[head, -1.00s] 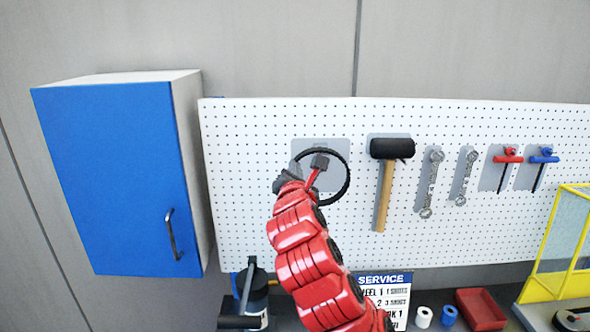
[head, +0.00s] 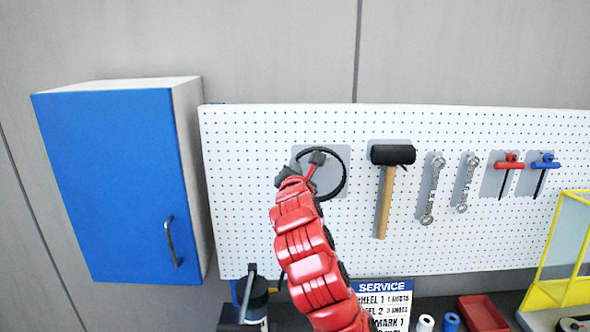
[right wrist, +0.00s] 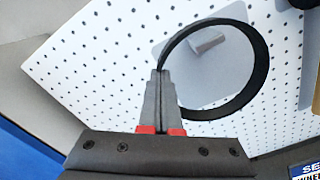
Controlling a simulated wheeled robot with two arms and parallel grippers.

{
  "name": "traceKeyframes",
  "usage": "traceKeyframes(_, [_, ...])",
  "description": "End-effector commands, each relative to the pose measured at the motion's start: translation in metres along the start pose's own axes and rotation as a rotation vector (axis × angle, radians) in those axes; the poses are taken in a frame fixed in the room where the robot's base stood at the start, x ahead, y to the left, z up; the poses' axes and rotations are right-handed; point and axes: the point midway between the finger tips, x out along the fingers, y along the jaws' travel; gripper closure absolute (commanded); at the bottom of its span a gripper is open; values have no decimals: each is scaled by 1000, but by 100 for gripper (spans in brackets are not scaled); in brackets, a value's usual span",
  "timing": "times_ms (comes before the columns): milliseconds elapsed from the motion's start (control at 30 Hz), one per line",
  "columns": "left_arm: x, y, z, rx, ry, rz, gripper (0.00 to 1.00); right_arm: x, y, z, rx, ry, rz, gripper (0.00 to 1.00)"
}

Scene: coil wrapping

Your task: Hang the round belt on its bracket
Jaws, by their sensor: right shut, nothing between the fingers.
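The round belt (head: 346,176) is a thin black ring in front of the grey bracket plate (head: 341,154) on the pegboard. In the right wrist view the belt (right wrist: 262,62) is tilted and surrounds the bracket's short grey peg (right wrist: 207,42). I cannot tell whether the belt rests on the peg. My right gripper (head: 296,166) is at the belt's left side. In the wrist view its fingers (right wrist: 160,76) are shut together, with tips beside or touching the belt's left edge and nothing visibly between them. My left gripper is not in view.
A mallet (head: 386,195) hangs right of the bracket, then wrenches (head: 432,190) and T-handled tools (head: 509,164). A blue cabinet (head: 110,185) is on the left. Below are a service sign (head: 383,300), a red tray (head: 482,312) and a yellow frame (head: 545,292).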

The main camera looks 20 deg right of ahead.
Motion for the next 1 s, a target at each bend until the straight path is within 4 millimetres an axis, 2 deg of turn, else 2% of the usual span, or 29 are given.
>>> traceKeyframes(367, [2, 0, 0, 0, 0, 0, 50, 21, 0, -1, -1, 2, 0, 100])
traceKeyframes(600, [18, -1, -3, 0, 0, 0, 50, 28, 0, 0, -1, 2, -3, 100])
traceKeyframes(1000, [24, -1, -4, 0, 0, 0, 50, 31, -7, -11, -2, 1, -2, 100])
